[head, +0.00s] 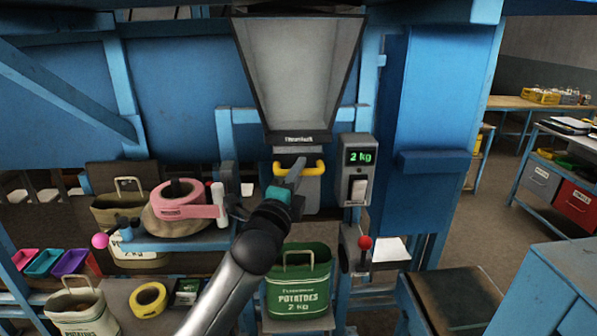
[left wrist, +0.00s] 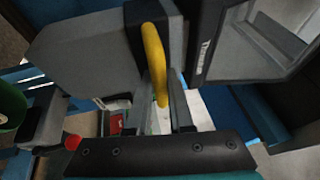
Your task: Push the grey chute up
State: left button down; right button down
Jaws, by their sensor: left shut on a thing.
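The grey chute (head: 312,192) hangs below the hopper in the head view, with a yellow handle (head: 318,167) across its top front. In the left wrist view, the chute's grey body (left wrist: 80,48) fills the upper left and the yellow handle (left wrist: 154,50) runs down the middle. My left gripper (head: 296,170) is at the handle, shut on it; the fingers lie either side of the bar in the left wrist view. My arm hides the chute's lower left part. My right gripper is in neither view.
The grey hopper (head: 300,75) is just above the chute. A green potato sack (head: 298,285) stands open below. A scale display (head: 358,157) and a red-knobbed lever (head: 364,243) are to the right.

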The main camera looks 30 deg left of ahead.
pick_arm(q)
jog(key=shift+r, duration=0.6)
jog(key=c, duration=1)
grip_release()
jog(key=shift+o, duration=0.8)
jog(key=shift+f, duration=0.1)
jog(key=shift+o, duration=0.2)
jog(key=shift+f, duration=0.15)
jog(key=shift+f, duration=0.1)
jog(key=shift+s+f, duration=0.15)
jog(key=shift+s, duration=0.15)
jog(key=b+v, duration=0.3)
jog(key=v, duration=1.1)
jog(key=shift+s, duration=0.3)
